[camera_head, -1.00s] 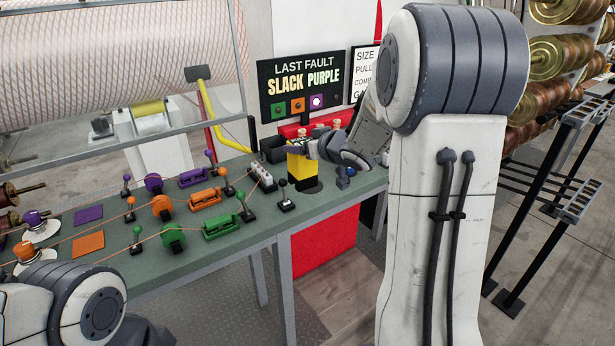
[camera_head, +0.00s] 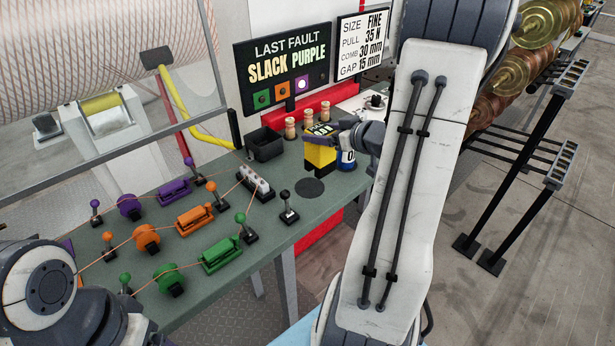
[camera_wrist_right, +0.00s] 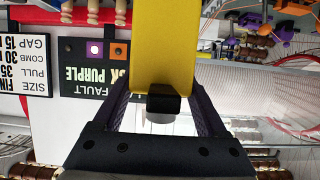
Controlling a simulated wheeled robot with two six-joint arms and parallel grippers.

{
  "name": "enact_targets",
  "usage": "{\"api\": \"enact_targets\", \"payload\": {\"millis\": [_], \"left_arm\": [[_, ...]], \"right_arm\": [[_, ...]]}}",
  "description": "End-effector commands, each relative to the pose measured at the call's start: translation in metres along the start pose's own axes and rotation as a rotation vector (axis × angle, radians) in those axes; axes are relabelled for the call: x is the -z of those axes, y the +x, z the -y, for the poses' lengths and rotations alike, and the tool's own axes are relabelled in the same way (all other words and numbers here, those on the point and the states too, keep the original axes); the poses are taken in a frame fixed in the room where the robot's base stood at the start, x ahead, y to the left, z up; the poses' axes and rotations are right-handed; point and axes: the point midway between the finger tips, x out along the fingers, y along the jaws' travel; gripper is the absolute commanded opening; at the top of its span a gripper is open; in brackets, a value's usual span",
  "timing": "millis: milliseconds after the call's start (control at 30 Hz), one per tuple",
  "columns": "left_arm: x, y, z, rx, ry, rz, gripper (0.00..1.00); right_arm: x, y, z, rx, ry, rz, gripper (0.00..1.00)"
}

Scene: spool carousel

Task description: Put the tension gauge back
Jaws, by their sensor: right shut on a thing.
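The tension gauge, a yellow block with black parts (camera_head: 320,156), is held by my right gripper (camera_head: 338,140) over the back right of the green bench. In the right wrist view its yellow body (camera_wrist_right: 165,45) stands between the two dark fingers (camera_wrist_right: 163,112), with a small black block on it. In the head view it appears just behind a dark round spot (camera_head: 309,187) on the bench. I cannot tell whether its underside touches the bench. My left arm shows at the lower left, but its gripper is out of view.
A black bin (camera_head: 265,145) and several wooden-topped pegs (camera_head: 291,128) stand behind the gauge by a red rail. A blue-and-white item (camera_head: 346,160) is close beside it. A black-knobbed lever (camera_head: 287,206) stands in front left. Purple, orange and green line units fill the left.

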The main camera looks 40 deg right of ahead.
Motion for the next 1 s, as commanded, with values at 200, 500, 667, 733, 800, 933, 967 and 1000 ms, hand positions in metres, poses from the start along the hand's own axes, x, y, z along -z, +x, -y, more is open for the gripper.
{"api": "enact_targets", "payload": {"millis": [200,500,667,733,800,933,967,1000], "left_arm": [[0.002,-0.028,-0.002,0.000,-0.001,0.000,0.79],[0.002,-0.032,-0.002,0.000,-0.001,0.000,0.79],[0.002,-0.038,-0.003,0.000,-0.001,0.000,0.79],[0.002,-0.041,-0.003,0.000,-0.002,0.000,0.79],[0.002,-0.043,-0.003,0.000,-0.002,0.000,0.79],[0.002,-0.045,-0.003,0.000,-0.002,0.000,0.79],[0.003,-0.045,-0.003,0.000,-0.002,0.000,0.79],[0.003,-0.046,-0.003,0.000,-0.001,0.000,0.79]], "right_arm": [[-0.012,-0.061,-0.005,0.006,-0.002,-0.001,0.00],[-0.023,-0.020,0.000,0.024,-0.007,0.001,0.00],[-0.029,0.022,0.001,0.022,-0.007,0.002,0.00],[-0.031,0.038,0.001,0.021,-0.008,0.001,0.00],[-0.033,0.051,0.000,0.019,-0.007,0.001,0.00],[-0.035,0.065,0.000,0.016,-0.009,0.000,0.00],[-0.035,0.066,-0.001,0.014,-0.009,0.000,0.00],[-0.037,0.068,-0.001,0.014,-0.007,0.000,0.00]]}}
